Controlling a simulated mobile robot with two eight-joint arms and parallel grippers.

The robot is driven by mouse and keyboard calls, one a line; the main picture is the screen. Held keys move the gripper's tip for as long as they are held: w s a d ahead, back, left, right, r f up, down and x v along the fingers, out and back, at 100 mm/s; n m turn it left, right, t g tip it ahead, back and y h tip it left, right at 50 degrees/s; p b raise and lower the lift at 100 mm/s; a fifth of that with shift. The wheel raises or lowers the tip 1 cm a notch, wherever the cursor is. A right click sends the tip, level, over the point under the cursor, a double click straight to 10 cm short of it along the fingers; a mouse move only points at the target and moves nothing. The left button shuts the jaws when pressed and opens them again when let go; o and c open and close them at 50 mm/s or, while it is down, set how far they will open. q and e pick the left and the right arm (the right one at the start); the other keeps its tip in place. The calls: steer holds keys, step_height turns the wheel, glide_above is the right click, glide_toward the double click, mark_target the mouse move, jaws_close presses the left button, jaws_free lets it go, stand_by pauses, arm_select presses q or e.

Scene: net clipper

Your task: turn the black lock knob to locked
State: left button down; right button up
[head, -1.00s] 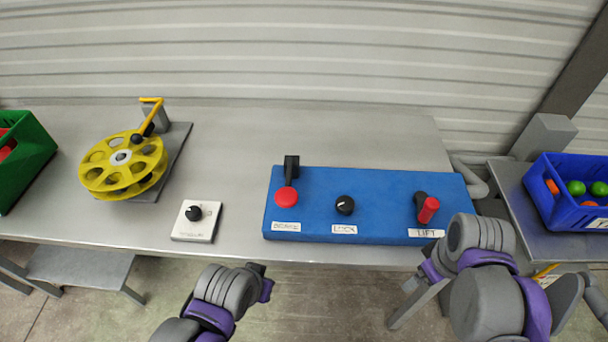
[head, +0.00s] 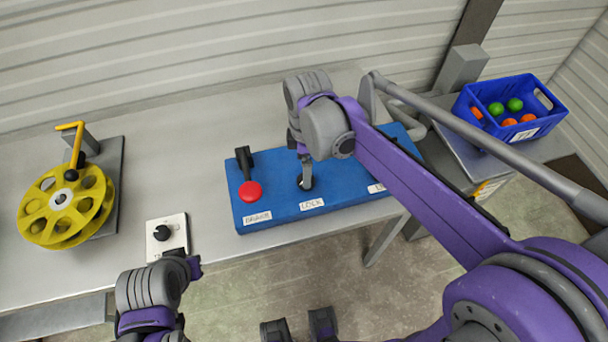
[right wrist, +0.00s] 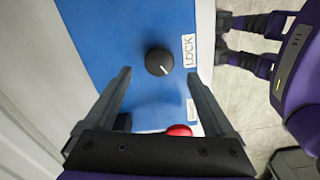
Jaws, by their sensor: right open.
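The black lock knob (right wrist: 159,62) sits on the blue panel (right wrist: 95,35) beside the LOCK label (right wrist: 188,52). Its white mark points to the lower right in the right wrist view. My right gripper (right wrist: 158,76) is open, its two fingers pointing at the knob, with the knob centred in the gap near the tips. I see no finger touching it. In the head view my right gripper (head: 304,178) is over the blue panel (head: 345,190) and hides most of the knob. My left gripper (head: 190,264) is near the table's front edge; its jaws are unclear.
A red-knobbed lever (head: 250,191) stands left of the lock knob; its red end (right wrist: 179,130) is near a right finger. A white plate with another black knob (head: 162,232) and a yellow reel (head: 62,198) are further left. A blue bin (head: 535,125) is at right.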

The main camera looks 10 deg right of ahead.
mark_target(300, 182)
steer(key=shift+f, duration=2.8)
steer(key=c, duration=1.4)
